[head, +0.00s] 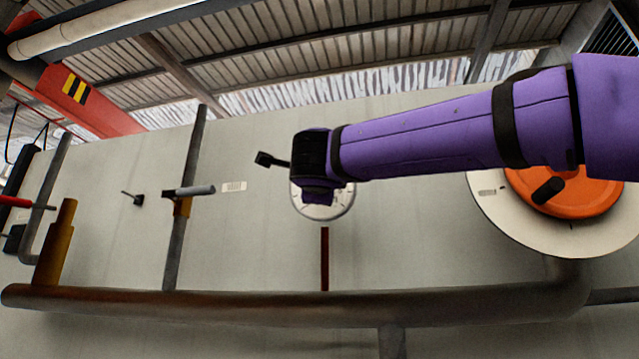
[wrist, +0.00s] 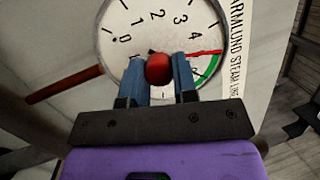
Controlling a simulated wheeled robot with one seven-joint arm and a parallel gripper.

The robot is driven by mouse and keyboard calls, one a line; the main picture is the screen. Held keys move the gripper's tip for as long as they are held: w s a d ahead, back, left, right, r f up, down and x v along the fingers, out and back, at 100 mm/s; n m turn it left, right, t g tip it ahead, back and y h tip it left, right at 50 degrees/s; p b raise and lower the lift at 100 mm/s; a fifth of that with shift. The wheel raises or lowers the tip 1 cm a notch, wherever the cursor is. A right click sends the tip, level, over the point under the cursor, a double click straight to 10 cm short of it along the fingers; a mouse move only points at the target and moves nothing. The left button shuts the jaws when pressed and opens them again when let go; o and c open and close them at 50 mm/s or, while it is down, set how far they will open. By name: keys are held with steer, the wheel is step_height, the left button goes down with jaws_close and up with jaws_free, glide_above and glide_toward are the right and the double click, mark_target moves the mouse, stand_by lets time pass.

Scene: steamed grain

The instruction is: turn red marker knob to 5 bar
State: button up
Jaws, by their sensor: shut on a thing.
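A round white pressure gauge (wrist: 122,66) faces me in the wrist view, with the numerals 0 to 4 legible along its upper edge. A red knob (wrist: 159,68) sits at its centre. My gripper (wrist: 160,72) is shut on this knob, one blue finger on each side. A red marker hand (wrist: 209,52) points right, past the 4, at the upper end of a green band (wrist: 209,66). No 5 is legible, and my gripper hides the lower dial. In the head view the gauge (head: 323,211) is partly behind my gripper.
A dark red pipe (head: 325,258) runs below the gauge to a thick horizontal pipe (head: 250,305). An orange disc (head: 570,190) on a pale round plate is at the right. A lever valve (head: 188,191) and vertical pipe stand left. A label strip (wrist: 235,45) is beside the gauge.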

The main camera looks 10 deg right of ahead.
steer(key=shift+f+m, duration=0.1)
steer(key=shift+m, duration=0.4)
steer(key=o, duration=0.9)
steer(key=shift+s, duration=0.1)
steer(key=v, duration=1)
steer(key=shift+s+f, duration=0.25)
steer(key=shift+f, duration=0.05)
steer(key=shift+a, duration=0.1)
